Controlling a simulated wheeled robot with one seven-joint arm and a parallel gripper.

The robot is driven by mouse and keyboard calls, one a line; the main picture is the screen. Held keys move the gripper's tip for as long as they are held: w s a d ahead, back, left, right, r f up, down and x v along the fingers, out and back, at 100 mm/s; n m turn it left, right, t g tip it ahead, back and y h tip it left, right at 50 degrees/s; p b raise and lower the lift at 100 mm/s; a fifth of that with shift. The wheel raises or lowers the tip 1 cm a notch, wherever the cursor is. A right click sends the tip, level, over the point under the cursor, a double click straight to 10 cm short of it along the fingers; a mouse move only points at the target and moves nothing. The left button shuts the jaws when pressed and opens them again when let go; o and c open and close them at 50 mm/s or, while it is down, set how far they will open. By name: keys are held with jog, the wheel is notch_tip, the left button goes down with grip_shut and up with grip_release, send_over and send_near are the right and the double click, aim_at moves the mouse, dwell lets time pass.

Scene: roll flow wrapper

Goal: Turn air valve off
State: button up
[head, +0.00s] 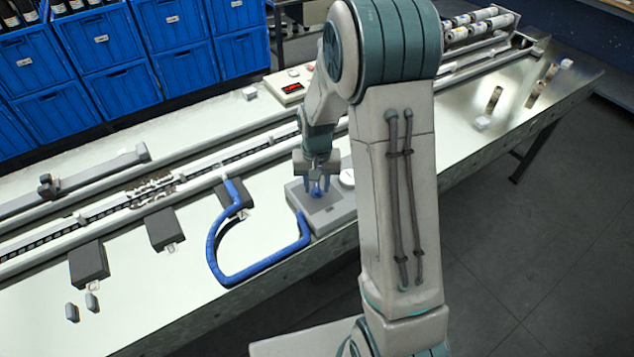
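The air valve (319,192) is a small blue handle on top of a grey box (327,218) on the metal table. My gripper (318,184) points down right at the handle, with its fingers at or around it. The handle is partly hidden by the fingers, and its turned position is too small to tell. I cannot tell whether the fingers are closed on it. A white round gauge (347,178) sits on the box beside the handle, partly hidden by my arm.
A blue hose (262,266) loops from the box's left side to a black block (236,203). More black blocks (88,264) stand along the conveyor rail (60,240). A control box with a red display (291,86) is behind. Blue crates (107,62) fill the back left.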

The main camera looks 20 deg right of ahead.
grip_shut()
jog(key=shift+f+n, duration=0.1)
jog(key=shift+n, duration=0.2)
jog(key=n+b, duration=0.1)
jog(key=n, duration=0.1)
jog(key=shift+n, duration=0.4)
jog(key=n+b, duration=0.1)
jog(key=n, duration=0.1)
jog(key=shift+n, duration=0.4)
jog(key=n, duration=0.5)
jog(key=shift+n, duration=0.3)
